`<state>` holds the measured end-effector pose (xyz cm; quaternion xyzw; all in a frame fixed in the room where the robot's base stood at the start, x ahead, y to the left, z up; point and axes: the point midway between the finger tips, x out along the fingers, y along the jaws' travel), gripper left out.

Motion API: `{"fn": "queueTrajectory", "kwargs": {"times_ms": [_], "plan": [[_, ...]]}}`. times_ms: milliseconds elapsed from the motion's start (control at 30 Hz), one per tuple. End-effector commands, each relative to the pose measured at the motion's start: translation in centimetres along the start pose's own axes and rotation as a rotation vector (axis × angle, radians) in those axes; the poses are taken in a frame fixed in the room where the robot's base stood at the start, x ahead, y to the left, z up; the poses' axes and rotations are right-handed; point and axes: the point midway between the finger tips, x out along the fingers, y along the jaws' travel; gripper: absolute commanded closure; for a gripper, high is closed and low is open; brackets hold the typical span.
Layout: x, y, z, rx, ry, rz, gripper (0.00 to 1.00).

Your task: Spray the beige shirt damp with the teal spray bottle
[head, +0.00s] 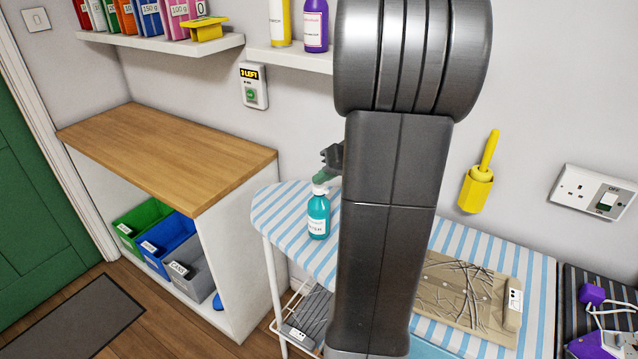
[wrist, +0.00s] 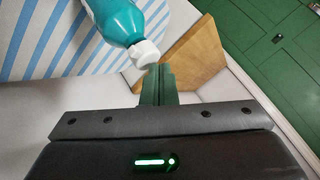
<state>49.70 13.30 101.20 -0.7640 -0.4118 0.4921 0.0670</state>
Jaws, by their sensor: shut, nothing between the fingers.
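The teal spray bottle (head: 318,217) with a white top stands upright on the striped ironing board, near its left end. It also shows in the wrist view (wrist: 118,22). The beige shirt (head: 455,296) lies folded flat on the board right of my arm, covered in dark crease lines, with a small white tag device on its right edge. My gripper (head: 322,181) is shut and empty, its green fingers beside the bottle's white top. In the wrist view the fingertips (wrist: 158,70) are just by the top; I cannot tell if they touch. My arm hides the middle of the board.
The ironing board (head: 285,213) stands beside a white cabinet with a wooden top (head: 170,150). Colored bins (head: 165,240) sit inside the cabinet. A purple iron (head: 597,345) is at the lower right. A yellow holder (head: 476,190) and a socket (head: 595,192) are on the wall. The wooden top is clear.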

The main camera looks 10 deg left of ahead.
Motion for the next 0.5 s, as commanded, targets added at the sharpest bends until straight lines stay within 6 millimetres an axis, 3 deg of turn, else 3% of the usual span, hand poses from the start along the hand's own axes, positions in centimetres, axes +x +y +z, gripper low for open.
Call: {"fn": "queueTrajectory", "kwargs": {"times_ms": [500], "plan": [[-1.15, -0.84, -0.86, -0.001, 0.0, 0.0, 1.0]]}}
